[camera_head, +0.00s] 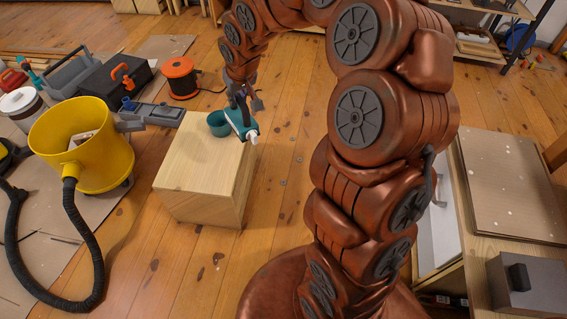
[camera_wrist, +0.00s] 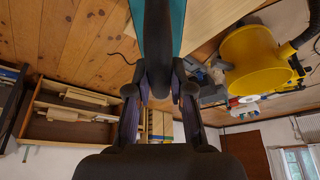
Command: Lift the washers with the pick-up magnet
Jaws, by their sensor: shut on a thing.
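My gripper (camera_head: 247,100) is above the right back edge of a pale wooden box. It is shut on a teal tool with a white tip (camera_head: 239,121), which seems to be the pick-up magnet. The tool slants down to the right, its tip near the box's edge. In the wrist view the teal body (camera_wrist: 177,22) shows beyond the fingers (camera_wrist: 159,92), partly hidden by a dark part.
The wooden box (camera_head: 204,190) stands on the plank floor. A yellow vacuum tub (camera_head: 82,150) with a black hose is at left. An orange cable reel (camera_head: 180,78) and toolboxes are behind. A workbench (camera_head: 512,195) is at right. Floor between box and my arm is mostly clear.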

